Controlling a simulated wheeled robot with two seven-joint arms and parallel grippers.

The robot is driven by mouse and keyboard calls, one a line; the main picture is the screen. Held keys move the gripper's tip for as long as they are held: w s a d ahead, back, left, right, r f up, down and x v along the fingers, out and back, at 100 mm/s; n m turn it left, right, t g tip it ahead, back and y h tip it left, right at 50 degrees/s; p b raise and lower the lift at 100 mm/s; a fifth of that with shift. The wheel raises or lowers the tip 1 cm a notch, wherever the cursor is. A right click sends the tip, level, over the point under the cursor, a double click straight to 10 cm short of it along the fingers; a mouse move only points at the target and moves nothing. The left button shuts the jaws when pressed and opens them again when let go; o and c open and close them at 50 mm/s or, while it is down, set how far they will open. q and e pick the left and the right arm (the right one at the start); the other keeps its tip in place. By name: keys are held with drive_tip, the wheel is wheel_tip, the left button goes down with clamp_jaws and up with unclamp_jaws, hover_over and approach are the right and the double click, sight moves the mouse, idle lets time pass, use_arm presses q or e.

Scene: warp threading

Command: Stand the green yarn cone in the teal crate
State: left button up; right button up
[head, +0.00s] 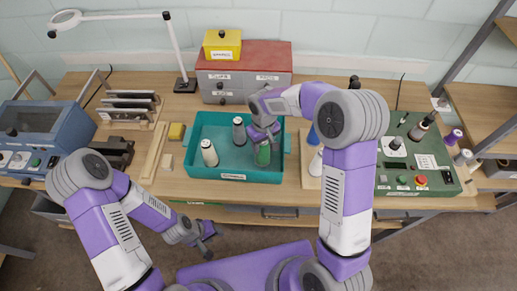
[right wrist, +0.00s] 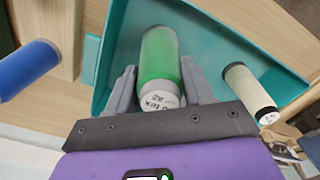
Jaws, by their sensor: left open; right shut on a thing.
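The green yarn cone (head: 263,155) is upright in my right gripper (head: 264,135), inside the outline of the teal crate (head: 196,172). In the right wrist view the green cone (right wrist: 160,62) sits between both fingers, its labelled end towards the camera. I cannot tell whether its base touches the crate floor. A cream cone (head: 209,153) and a grey cone (head: 239,131) stand in the crate, left of the green one. The cream cone also shows in the right wrist view (right wrist: 247,90). My left gripper (head: 206,242) is open and empty, in front of the table.
A blue cone (head: 313,134) and a white one stand on a board right of the crate. A grey drawer box (head: 243,80) with a yellow box (head: 222,45) is behind. A green panel (head: 415,165) is at right, a blue machine (head: 45,135) at left.

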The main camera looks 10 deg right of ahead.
sight(263, 151)
drive_tip(key=shift+w+f, duration=0.15)
drive_tip(key=shift+f, duration=0.6)
wheel_tip(263, 151, down, 2)
drive_tip(key=shift+f, duration=0.5)
drive_tip(key=shift+f, duration=0.2)
drive_tip(key=o, duration=0.9)
drive_tip(key=shift+r, duration=0.15)
